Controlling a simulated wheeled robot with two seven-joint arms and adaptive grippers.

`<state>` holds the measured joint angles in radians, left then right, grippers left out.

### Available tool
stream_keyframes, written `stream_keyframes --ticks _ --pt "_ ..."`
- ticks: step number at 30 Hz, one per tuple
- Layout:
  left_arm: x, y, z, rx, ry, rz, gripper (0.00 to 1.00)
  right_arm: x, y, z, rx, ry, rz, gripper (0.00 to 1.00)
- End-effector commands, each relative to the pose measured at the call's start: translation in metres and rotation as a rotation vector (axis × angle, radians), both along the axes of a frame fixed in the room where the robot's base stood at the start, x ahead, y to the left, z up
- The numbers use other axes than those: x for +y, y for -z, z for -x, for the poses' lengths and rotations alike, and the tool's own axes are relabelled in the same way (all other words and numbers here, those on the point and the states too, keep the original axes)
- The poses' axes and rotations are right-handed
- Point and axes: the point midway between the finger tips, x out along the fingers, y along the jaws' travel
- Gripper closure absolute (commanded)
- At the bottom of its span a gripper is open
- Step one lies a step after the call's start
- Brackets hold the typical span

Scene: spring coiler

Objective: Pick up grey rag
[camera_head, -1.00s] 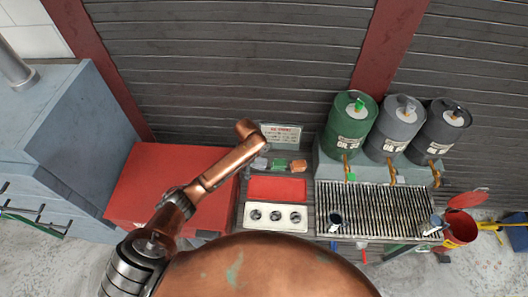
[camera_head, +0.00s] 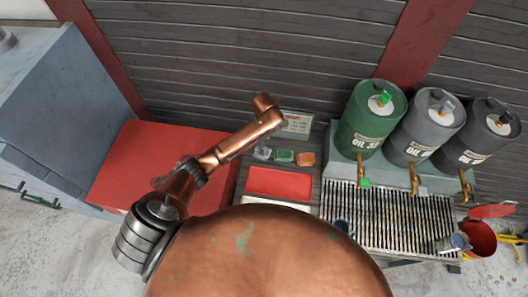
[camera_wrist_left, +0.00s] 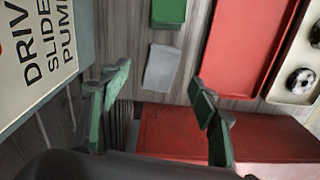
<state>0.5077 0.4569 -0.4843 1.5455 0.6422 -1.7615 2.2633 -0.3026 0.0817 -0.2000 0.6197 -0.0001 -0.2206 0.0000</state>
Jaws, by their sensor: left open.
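The grey rag (camera_head: 263,153) lies flat on the wooden bench top, left of a green rag (camera_head: 285,155) and an orange rag (camera_head: 305,159). In the left wrist view the grey rag (camera_wrist_left: 161,68) is a small pale rectangle, seen between and just beyond the fingertips. My left gripper (camera_wrist_left: 160,79) is open and empty, with its green-padded fingers spread apart on either side of the rag in that view. In the head view my copper left arm reaches over the bench, and its jaws cannot be made out. My right gripper is not in view.
A sign (camera_head: 297,124) stands behind the rags. A red tray (camera_head: 280,183) lies in front of them. A red cabinet top (camera_head: 135,160) is to the left. Oil drums (camera_head: 372,120) and a slatted grate (camera_head: 400,222) are to the right.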

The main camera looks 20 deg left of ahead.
Motion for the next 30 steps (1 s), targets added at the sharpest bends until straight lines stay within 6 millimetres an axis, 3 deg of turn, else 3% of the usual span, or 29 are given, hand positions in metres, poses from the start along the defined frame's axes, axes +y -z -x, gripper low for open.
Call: stream_keyframes --ticks 18,28,30 --pt "0.013 0.071 0.005 0.002 -0.002 -0.001 0.44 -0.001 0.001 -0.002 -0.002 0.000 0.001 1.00" --pt "0.012 0.079 0.004 0.000 0.000 -0.001 0.44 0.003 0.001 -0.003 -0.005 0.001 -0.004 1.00" --pt "0.012 0.079 0.004 0.000 0.000 -0.001 0.49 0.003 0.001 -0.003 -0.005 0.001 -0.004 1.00"
